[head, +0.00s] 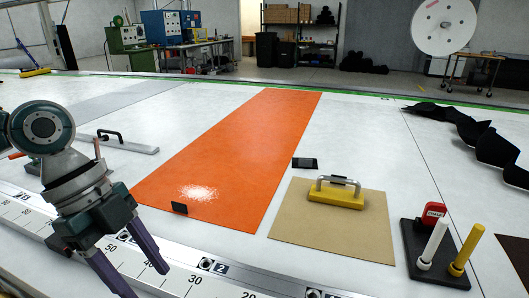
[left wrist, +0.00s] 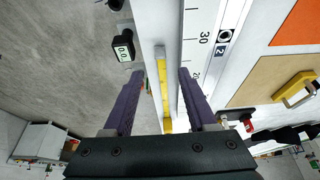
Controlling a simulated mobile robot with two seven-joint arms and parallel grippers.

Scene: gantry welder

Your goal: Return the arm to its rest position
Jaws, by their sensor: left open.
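My left arm comes in from the left in the head view, over the near left part of the white table (head: 340,125). My left gripper (head: 147,282) points down and toward the front edge, above the scale rail (head: 205,280). Its two purple fingers are spread apart with nothing held between them. In the left wrist view the gripper (left wrist: 161,73) is also open. A yellow strip (left wrist: 163,85) shows in the gap between the fingers, beyond them, beside the scale rail (left wrist: 207,40). My right gripper is in neither view.
An orange sheet (head: 235,150) lies across the table. A yellow tool with a grey handle (head: 336,196) sits on a tan board (head: 300,228). A black holder (head: 415,250) carries white and yellow sticks. Dark crumpled cloth (head: 480,140) lies right. A handled bar (head: 125,146) lies near my arm.

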